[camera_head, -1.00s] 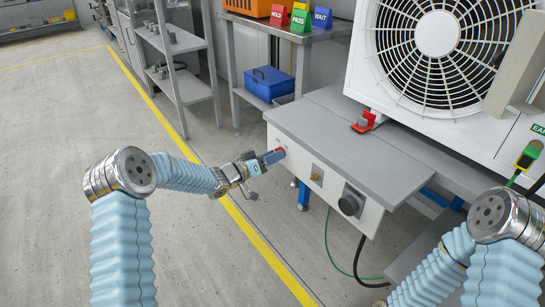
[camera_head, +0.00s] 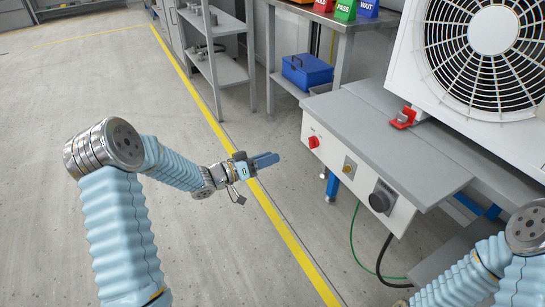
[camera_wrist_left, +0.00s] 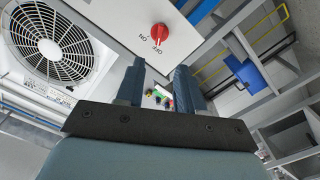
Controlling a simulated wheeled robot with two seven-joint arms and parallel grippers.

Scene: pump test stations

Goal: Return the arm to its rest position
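My left gripper (camera_head: 264,161) is in the air to the left of the grey test bench, over the yellow floor line. Its two blue fingers stand apart in the left wrist view (camera_wrist_left: 160,72), with nothing between them. The red knob (camera_head: 313,142) on the bench's white front panel is a short gap away from the fingertips. The knob also shows in the left wrist view (camera_wrist_left: 159,33), with ON and OFF marks beside it. My right arm shows at the lower right, but its gripper is outside the picture.
The test bench (camera_head: 375,130) carries a large white fan unit (camera_head: 415,62) and a red clamp-like part (camera_head: 404,118). A blue toolbox (camera_head: 307,71) sits on a shelf behind. A green cable (camera_head: 353,240) hangs below the panel. The floor to the left is clear.

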